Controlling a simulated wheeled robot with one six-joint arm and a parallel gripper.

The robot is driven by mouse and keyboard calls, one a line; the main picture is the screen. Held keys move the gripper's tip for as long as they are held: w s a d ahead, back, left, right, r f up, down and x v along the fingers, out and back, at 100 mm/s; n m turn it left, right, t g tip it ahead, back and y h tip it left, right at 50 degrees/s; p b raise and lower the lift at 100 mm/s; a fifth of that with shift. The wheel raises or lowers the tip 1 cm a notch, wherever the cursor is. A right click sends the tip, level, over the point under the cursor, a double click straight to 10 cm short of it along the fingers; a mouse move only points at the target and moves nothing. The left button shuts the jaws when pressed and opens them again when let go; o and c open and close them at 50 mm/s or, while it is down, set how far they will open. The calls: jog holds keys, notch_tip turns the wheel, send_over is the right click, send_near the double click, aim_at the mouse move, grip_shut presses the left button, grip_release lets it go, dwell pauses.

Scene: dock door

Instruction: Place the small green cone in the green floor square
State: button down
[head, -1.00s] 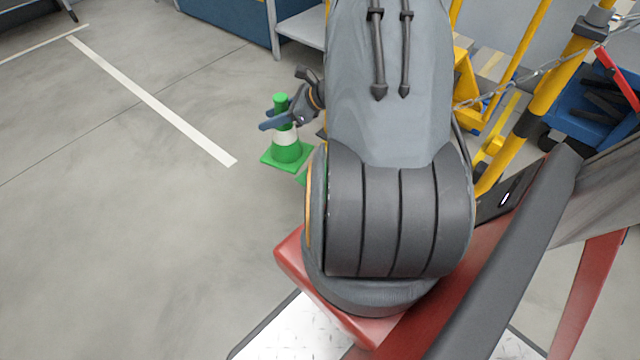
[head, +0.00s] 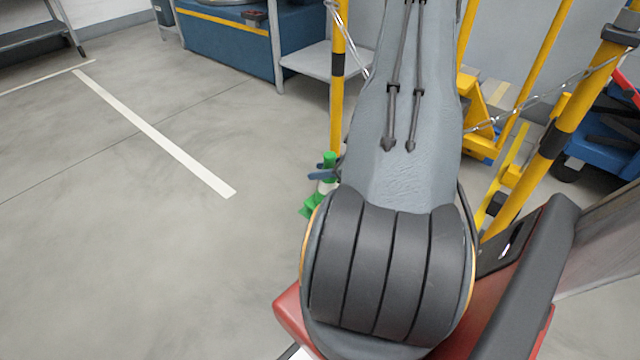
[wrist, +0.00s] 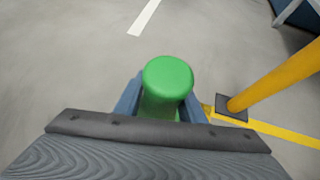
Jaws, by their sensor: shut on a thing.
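The small green cone with a white band (head: 329,160) shows at the left edge of my arm in the head view, partly hidden by the arm. My gripper (head: 322,172) is at its upper part, with blue fingers on it. In the wrist view the cone's round green top (wrist: 168,80) sits between the two blue fingers of my gripper (wrist: 160,105), which are shut on it. The cone's base is hidden in the wrist view. I cannot tell how far the base is from the floor.
A yellow post (head: 338,90) with chain stands just behind the cone; its dark foot and a yellow floor line (wrist: 285,134) show in the wrist view. A blue bench (head: 225,45) stands at the back. A white floor line (head: 150,130) crosses open floor at left.

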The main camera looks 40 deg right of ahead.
jog(key=shift+f+b, duration=0.85)
jog(key=shift+f, duration=1.05)
jog(key=c, duration=1.2)
grip_release()
jog(key=shift+o, duration=0.2)
jog(key=shift+r, duration=0.2)
jog(key=p+v, duration=0.6)
jog(key=v, duration=0.6)
